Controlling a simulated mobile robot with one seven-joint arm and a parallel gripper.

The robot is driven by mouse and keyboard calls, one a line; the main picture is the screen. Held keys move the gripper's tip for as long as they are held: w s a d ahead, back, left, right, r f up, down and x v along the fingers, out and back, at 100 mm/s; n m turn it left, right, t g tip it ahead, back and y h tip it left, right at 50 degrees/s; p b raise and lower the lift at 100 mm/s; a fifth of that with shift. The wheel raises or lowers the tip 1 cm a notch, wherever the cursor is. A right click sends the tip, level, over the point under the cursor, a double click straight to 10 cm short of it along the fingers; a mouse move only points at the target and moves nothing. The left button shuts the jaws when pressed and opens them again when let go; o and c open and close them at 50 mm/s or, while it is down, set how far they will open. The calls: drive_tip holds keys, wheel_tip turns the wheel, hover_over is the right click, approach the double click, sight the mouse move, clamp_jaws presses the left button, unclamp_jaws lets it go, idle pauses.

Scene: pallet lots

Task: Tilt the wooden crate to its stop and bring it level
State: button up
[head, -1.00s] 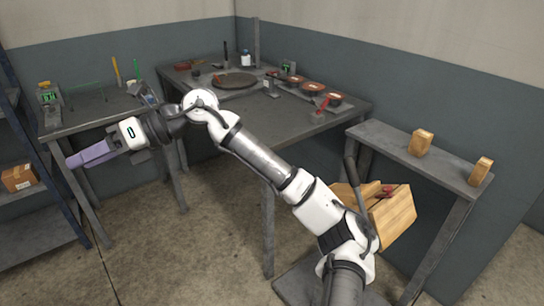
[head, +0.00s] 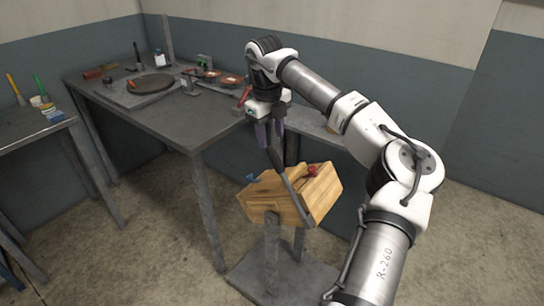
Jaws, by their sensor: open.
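The wooden crate (head: 262,208) sits on a grey stand (head: 271,255) in the middle of the head view. It looks tilted, but the angled view makes the amount hard to judge. A dark lever (head: 290,190) runs up along its near side, its thick grip end at the upper left. A red knob (head: 311,171) and a blue knob (head: 252,178) show at the crate's top. My gripper (head: 270,141) points down with its purple fingers apart, right at the lever's upper end. I cannot tell whether the fingers straddle the grip or touch it.
A grey workbench (head: 175,119) with a round dark plate (head: 151,84) stands to the left. A narrow grey shelf (head: 309,124) is behind my gripper, partly hidden by my arm. Another bench (head: 28,133) is at the far left. The floor between the benches is clear.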

sight(273, 158)
drive_tip(key=f, duration=0.3)
drive_tip(key=f+p, duration=0.1)
drive_tip(key=f, duration=0.4)
drive_tip(key=shift+w+d+f, duration=0.25)
drive_tip(key=shift+f, duration=0.15)
clamp_jaws()
